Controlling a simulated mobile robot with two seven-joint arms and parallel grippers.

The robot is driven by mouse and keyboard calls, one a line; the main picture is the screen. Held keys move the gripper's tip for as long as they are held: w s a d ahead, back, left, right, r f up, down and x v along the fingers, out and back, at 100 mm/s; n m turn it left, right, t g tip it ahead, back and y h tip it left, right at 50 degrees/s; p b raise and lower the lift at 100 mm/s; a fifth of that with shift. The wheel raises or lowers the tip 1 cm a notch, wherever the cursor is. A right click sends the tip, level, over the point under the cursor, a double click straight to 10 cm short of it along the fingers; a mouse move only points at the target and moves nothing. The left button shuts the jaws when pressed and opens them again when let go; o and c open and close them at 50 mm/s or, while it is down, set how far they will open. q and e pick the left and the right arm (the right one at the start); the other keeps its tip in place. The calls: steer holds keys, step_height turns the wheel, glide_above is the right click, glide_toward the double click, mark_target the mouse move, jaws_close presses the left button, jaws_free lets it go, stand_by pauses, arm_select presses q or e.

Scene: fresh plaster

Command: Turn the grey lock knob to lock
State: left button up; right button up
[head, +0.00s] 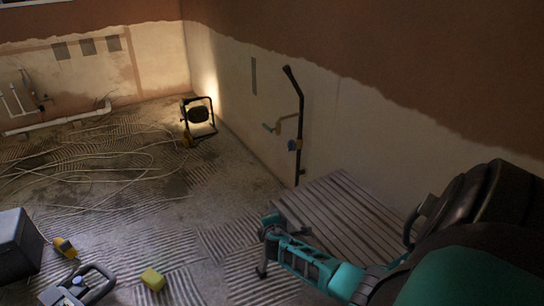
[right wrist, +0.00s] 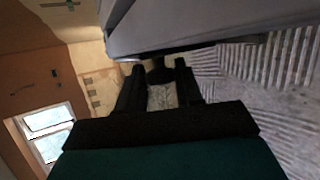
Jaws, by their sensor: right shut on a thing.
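My right gripper (head: 265,243) reaches in from the right in the head view, beside the left end of a grey slatted unit (head: 345,222). In the right wrist view, my right gripper (right wrist: 160,78) has its two dark fingers on either side of a small dark knob (right wrist: 159,74), shut on it. The knob sits under the edge of a large grey body (right wrist: 190,25). The knob's turn angle is too dark to read, and the knob is hidden in the head view. My left gripper is not in view.
A lit work lamp (head: 198,115) stands by the wall, with loose cables (head: 90,165) over the floor. A dark pipe (head: 299,130) runs up the wall. A yellow block (head: 153,279), a grey box (head: 18,245) and a handled grey thing (head: 80,287) are at lower left.

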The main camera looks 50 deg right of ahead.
steer(key=o, duration=1)
steer(key=shift+o, duration=0.2)
arm_select(q)
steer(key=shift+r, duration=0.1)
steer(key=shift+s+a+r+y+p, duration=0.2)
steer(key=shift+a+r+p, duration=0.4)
steer(key=shift+p, duration=1)
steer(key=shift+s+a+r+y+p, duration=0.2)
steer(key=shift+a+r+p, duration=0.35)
steer(key=shift+p, duration=1.05)
arm_select(e)
steer(key=v, duration=1.2)
steer(key=shift+s+a+r, duration=0.2)
steer(key=shift+s, duration=0.1)
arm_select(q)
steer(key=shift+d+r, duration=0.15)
